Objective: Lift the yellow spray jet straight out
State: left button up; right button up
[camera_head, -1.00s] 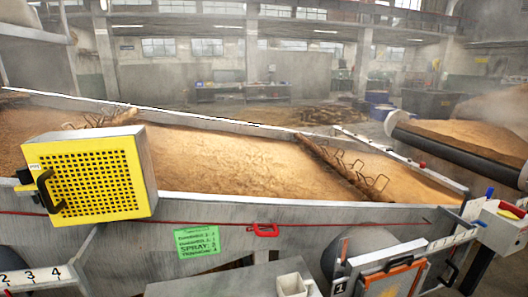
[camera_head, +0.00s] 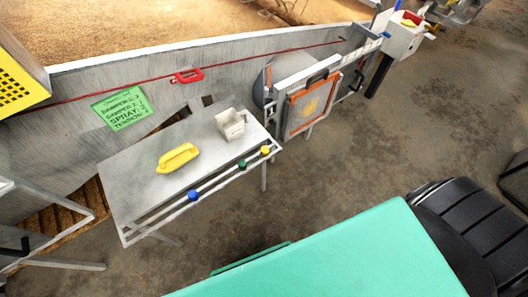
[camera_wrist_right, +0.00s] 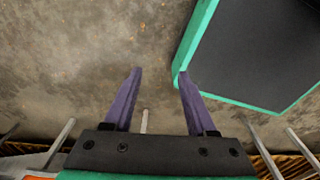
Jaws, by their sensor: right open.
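A small yellow-topped piece (camera_head: 265,150) sits at the right end of a rail along the front edge of a grey metal table (camera_head: 130,185). A green one (camera_head: 242,164) and a blue one (camera_head: 193,195) sit on the same rail to its left. Only their round tops show clearly. My right gripper (camera_wrist_right: 160,75) is open and empty in the right wrist view, with bare floor beyond its purple fingers. The rail and its coloured pieces do not show in that view. My left gripper is in neither current view.
A yellow handled object (camera_head: 178,158) and an open white box (camera_head: 231,124) stand on the table. A green sign (camera_head: 121,108) naming SPRAY and a red handle (camera_head: 187,76) are on the trough wall behind. An orange-framed panel (camera_head: 311,100) stands right of the table.

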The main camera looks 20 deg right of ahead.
aim_at(264, 150)
jog(key=i+l, duration=0.1)
jog(key=l, duration=0.4)
jog(key=i+l, duration=0.1)
jog(key=l, duration=0.45)
jog(key=i+l, duration=0.1)
jog(key=l, duration=0.4)
